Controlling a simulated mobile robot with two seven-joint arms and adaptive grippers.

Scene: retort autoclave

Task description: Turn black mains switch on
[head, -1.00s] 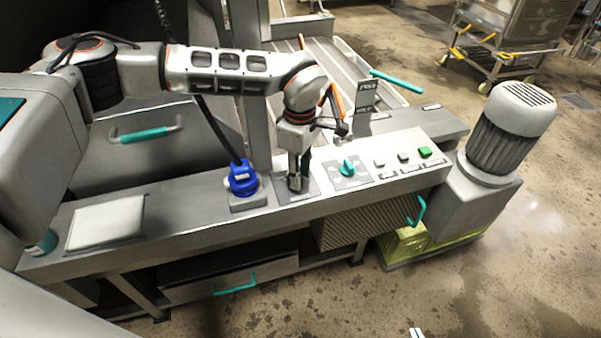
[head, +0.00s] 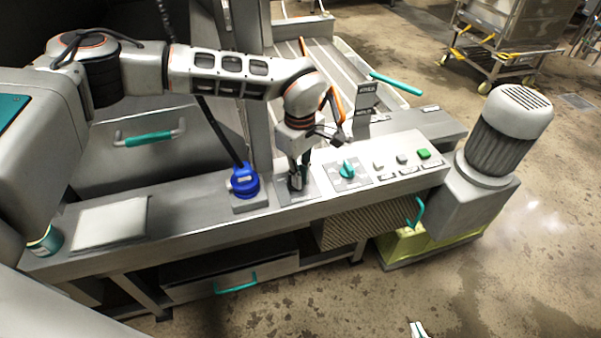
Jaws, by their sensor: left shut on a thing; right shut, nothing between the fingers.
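Only the pale fingertips of my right gripper (head: 418,330) show at the bottom edge, away from the panel. It is shut and empty.
The teal knob (head: 347,169), small buttons and a green button (head: 424,153) lie to the right. A grey motor (head: 508,130) stands at the panel's right end.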

